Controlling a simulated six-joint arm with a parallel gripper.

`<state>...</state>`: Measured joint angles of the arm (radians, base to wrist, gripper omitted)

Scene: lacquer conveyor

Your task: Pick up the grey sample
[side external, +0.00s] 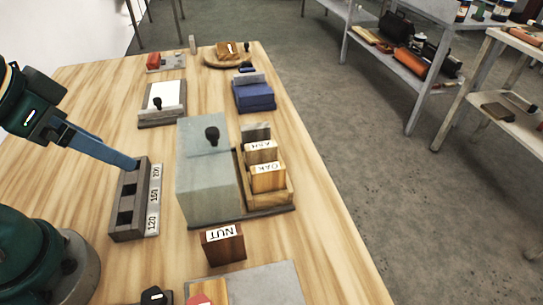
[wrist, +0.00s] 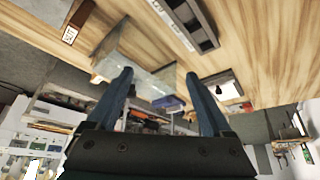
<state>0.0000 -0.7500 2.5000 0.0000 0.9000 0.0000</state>
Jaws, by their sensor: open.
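The grey sample (side external: 256,131) is a small grey block at the far end of a wooden holder (side external: 282,199). It stands behind two pale wooden samples labelled ASH (side external: 262,151) and OAK (side external: 267,178). Only its upper part shows; I cannot make it out in the wrist view. My gripper (side external: 136,166) is at the left in the side view, well apart from the grey sample. In the wrist view its two blue fingers (wrist: 157,76) are spread with nothing held between them.
A grey box (side external: 205,165) with a black knob stands just left of the holder. A dark slotted rack (side external: 128,205) is near my fingers. A brown NUT block (side external: 223,245) stands in front. Blue blocks (side external: 254,95) and a white sheet (side external: 164,95) lie farther back.

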